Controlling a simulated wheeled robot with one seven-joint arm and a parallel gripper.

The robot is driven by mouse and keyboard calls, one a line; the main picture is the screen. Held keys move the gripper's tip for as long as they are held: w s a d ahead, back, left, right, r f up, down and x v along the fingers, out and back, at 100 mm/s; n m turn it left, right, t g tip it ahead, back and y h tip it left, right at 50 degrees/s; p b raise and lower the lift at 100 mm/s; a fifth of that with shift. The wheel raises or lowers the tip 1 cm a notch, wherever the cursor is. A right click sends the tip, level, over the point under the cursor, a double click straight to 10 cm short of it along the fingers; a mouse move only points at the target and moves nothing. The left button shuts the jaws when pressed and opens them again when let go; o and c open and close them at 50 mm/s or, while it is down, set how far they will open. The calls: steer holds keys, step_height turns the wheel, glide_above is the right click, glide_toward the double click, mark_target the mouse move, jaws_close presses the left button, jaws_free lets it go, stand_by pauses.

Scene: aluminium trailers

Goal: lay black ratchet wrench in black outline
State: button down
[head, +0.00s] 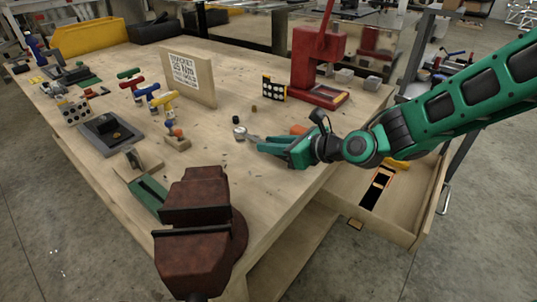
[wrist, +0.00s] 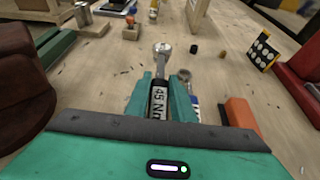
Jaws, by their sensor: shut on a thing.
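The black ratchet wrench (wrist: 159,92) has a silver head and a "45 Nm" label on its dark handle. My gripper (wrist: 160,96) is shut on this handle, with a teal finger on each side; the head points away from me. In the head view my gripper (head: 268,147) is low over the workbench, and the wrench's silver head (head: 240,133) shows beyond the fingertips. I cannot tell whether the wrench touches the bench. A black outline (head: 371,196) with a pale shape in it lies in the open drawer at the right, below my arm.
A second silver-headed tool (wrist: 185,76) lies beside my right finger, near an orange block (wrist: 241,119). A rusty vise (head: 195,205) stands at the bench's front corner, and a red press (head: 318,75) at the back. The drawer (head: 413,200) also holds something yellow.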

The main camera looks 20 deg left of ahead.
steer(key=shift+f, duration=2)
steer(key=c, duration=1.5)
jaws_free()
steer(key=shift+c, duration=0.2)
steer(key=shift+r, duration=0.1)
steer(key=v, duration=1.2)
steer(key=shift+s, duration=0.1)
